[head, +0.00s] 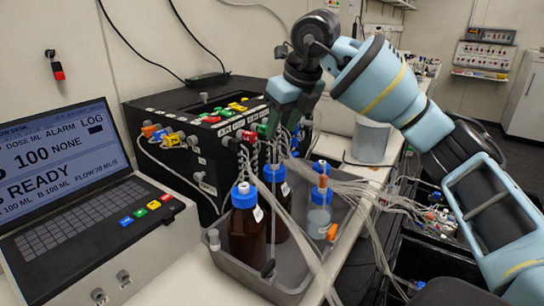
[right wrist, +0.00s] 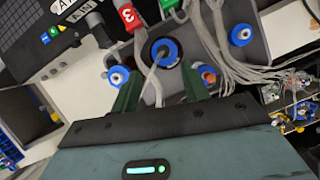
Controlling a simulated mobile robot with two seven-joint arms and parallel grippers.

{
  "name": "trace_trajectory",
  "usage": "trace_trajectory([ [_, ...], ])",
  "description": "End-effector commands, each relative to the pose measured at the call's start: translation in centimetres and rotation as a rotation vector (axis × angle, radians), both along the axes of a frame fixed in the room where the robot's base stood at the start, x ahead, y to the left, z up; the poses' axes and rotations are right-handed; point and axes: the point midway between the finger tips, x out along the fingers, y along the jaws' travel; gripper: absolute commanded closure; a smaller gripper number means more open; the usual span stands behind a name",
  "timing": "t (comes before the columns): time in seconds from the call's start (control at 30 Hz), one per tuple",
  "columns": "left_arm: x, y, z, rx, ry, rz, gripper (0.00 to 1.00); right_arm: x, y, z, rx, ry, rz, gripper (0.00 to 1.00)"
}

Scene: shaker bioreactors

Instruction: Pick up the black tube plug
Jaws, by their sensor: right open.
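My right gripper (head: 283,122) hangs fingers-down over the front right of the black control unit, near the tube connectors and above the bottles. In the right wrist view its two green fingers (right wrist: 160,72) are apart, with a blue-capped bottle (right wrist: 164,52) and a pale tube visible beyond the gap. A dark plug-like piece (right wrist: 95,20) shows at the unit's edge, left of a red plug (right wrist: 128,17) marked 3; I cannot tell for sure that it is the black tube plug. In the head view the gripper and tubes partly hide this connector row. My left gripper is out of view.
A grey tray (head: 285,285) holds brown and clear bottles with blue caps. Many pale tubes run right from the black unit (head: 165,115). A laptop-like console (head: 80,180) stands at left. The tubes and bottles crowd the space below the gripper.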

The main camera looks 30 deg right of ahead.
Motion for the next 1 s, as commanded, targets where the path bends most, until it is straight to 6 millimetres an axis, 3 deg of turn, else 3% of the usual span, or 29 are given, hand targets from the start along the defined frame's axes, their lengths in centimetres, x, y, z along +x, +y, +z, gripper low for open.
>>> trace_trajectory([
  [0.17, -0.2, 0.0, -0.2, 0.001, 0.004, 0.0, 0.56, 0.7, 0.1, -1.8, 0.0, 0.004, 0.001, 0.55],
  [0.37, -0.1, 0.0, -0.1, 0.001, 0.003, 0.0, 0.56, 0.9, 0.0, -2.3, 0.0, 0.001, 0.001, 0.55],
  [0.7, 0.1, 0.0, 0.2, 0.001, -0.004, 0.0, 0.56, 2.3, -0.2, -6.3, 0.001, 0.002, 0.003, 0.55],
  [1.0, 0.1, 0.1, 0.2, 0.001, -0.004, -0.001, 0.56, 2.6, -0.2, -6.8, 0.001, -0.001, 0.003, 0.55],
])
